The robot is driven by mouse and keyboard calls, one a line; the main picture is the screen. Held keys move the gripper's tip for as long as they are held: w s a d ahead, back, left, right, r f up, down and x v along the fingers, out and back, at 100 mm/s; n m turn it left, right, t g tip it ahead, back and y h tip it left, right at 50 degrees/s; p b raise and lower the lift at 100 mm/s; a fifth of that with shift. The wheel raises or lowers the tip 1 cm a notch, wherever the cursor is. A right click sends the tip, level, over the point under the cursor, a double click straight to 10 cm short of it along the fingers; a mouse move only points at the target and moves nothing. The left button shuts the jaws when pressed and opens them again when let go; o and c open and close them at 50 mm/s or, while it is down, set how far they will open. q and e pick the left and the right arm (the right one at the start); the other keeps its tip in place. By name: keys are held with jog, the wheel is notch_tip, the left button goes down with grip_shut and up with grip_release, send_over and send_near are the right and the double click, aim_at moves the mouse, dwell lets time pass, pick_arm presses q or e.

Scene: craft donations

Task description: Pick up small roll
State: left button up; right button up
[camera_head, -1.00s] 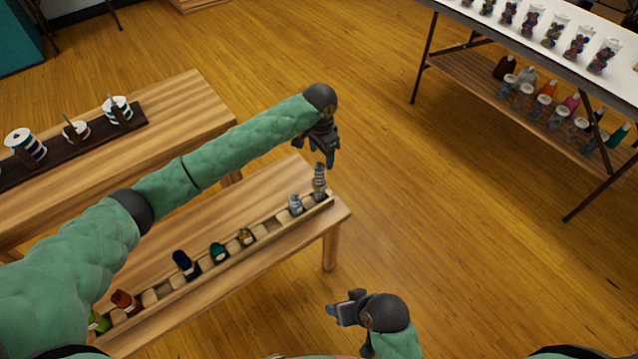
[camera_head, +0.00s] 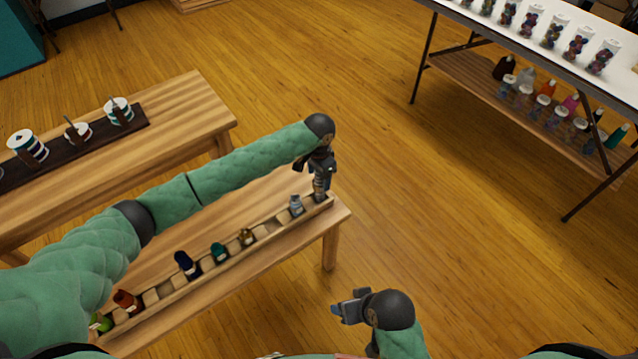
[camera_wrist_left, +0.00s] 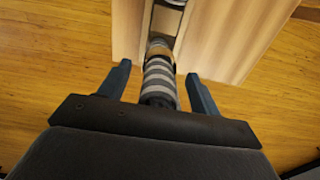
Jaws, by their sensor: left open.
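The small roll, a narrow grey roll with light and dark bands (camera_head: 319,193), stands in the rightmost compartment of the long wooden rack (camera_head: 225,268). In the head view its top is hidden by my left gripper (camera_head: 321,178), which is right above and around it, pointing down. In the left wrist view the roll (camera_wrist_left: 159,80) lies between the two blue-grey fingers of the left gripper (camera_wrist_left: 157,82), with a gap on each side. The left gripper is open. My right gripper (camera_head: 349,307) is low in the head view, away from the rack; its jaws are unclear.
Beside the small roll stands a pale blue-grey item (camera_head: 296,206); several coloured bottles or rolls fill other compartments. The rack sits on a wooden table (camera_head: 335,237). Another wooden table (camera_head: 196,105) with spools is at left. A white table (camera_head: 535,45) is at upper right. Floor between is clear.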

pick_arm(q)
jog(key=c, duration=1.1)
